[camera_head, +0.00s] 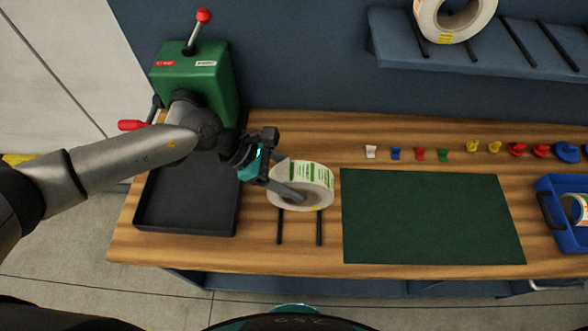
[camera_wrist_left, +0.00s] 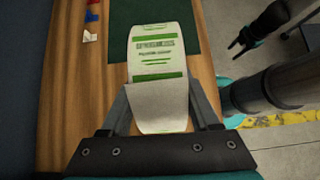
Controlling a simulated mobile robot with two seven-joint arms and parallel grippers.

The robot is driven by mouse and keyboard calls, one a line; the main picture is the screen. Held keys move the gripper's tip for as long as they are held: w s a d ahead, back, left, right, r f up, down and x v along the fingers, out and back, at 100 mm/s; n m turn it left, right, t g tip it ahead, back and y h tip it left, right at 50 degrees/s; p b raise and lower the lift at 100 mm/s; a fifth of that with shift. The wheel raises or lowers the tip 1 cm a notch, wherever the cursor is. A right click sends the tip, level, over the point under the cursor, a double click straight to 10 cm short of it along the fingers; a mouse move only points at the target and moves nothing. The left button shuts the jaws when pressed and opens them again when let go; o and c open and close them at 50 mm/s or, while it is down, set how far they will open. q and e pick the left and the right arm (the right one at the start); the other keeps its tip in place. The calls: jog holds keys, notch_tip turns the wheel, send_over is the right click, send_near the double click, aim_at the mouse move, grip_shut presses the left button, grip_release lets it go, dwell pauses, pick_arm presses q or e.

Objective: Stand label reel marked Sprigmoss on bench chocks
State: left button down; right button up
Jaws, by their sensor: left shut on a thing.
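A white label reel (camera_head: 314,185) with green-printed labels is upright between the fingers of my left gripper (camera_head: 288,188). In the left wrist view the reel (camera_wrist_left: 158,75) sits between both fingers, its green bands and dark print facing the camera. The print is too small to read as a name. The bench chocks, two black bars (camera_head: 319,228), lie on the bench directly under and in front of the reel. Whether the reel touches them I cannot tell. My right gripper (camera_wrist_left: 238,46) shows in the left wrist view with its fingers apart and empty.
A black tray (camera_head: 187,226) lies left of the chocks, below a green machine (camera_head: 207,82) with red-knobbed levers. A dark green mat (camera_head: 430,217) lies to the right. Several small coloured pieces line the back. A blue bin (camera_head: 552,208) is far right; another reel (camera_head: 429,22) stands on the shelf.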

aim_at(293, 201)
pick_arm(q)
jog(key=shift+f+b, duration=2.15)
jog(key=shift+f, duration=0.45)
jog(key=shift+f+b, duration=1.9)
jog(key=shift+f, duration=0.25)
jog(key=shift+c, duration=2.2)
grip_release()
jog(key=o, duration=0.4)
jog(key=shift+f, duration=0.1)
jog(key=v, duration=1.5)
jog(key=shift+b, duration=0.45)
jog(key=shift+s+a, duration=0.1)
